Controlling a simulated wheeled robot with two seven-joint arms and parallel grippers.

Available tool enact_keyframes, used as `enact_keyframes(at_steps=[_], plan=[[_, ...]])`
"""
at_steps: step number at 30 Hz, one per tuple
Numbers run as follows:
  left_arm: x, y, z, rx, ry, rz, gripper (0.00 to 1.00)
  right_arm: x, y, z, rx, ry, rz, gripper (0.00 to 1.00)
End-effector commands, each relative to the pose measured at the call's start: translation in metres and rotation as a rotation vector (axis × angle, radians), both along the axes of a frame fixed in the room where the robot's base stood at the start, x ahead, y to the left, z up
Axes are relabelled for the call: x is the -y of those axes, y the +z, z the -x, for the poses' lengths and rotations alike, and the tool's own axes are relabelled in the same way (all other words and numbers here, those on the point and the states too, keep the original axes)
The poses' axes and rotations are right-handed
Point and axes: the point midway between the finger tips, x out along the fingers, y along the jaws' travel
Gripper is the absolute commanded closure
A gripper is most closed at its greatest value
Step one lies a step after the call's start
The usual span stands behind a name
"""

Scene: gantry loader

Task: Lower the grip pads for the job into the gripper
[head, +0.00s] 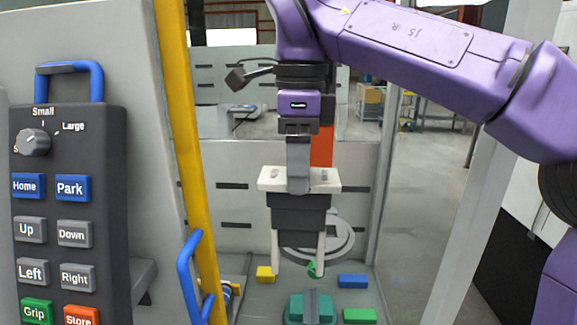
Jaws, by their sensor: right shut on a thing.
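My right gripper (298,180) points straight down, its fingers seen edge-on and closed. They meet a unit that I take to be the grip pads (270,182): a pale top plate with a dark block under it and two pale legs hanging down. What lies between the fingertips is hidden. The unit hangs level, and its legs end above the floor of the bay. An orange-red column (322,145) stands behind my gripper; whether it joins the unit I cannot tell. The gripper that takes the pads cannot be made out for certain. My left gripper is not in view.
A control pendant (117,150) with a Small/Large knob (34,142) fills the left. A yellow post (178,120) with a blue handle (187,275) stands beside it. Below lie a teal block (295,310) and yellow (265,273), blue (353,281) and green (360,316) blocks.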

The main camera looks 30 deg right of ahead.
Motion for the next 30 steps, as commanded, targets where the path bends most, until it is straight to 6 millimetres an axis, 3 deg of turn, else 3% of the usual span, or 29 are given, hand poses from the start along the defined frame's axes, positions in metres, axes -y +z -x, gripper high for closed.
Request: enact_keyframes(at_steps=[30], plan=[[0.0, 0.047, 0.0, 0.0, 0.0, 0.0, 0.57, 0.089, 0.003, -0.081, -0.002, -0.002, -0.001, 1.0]])
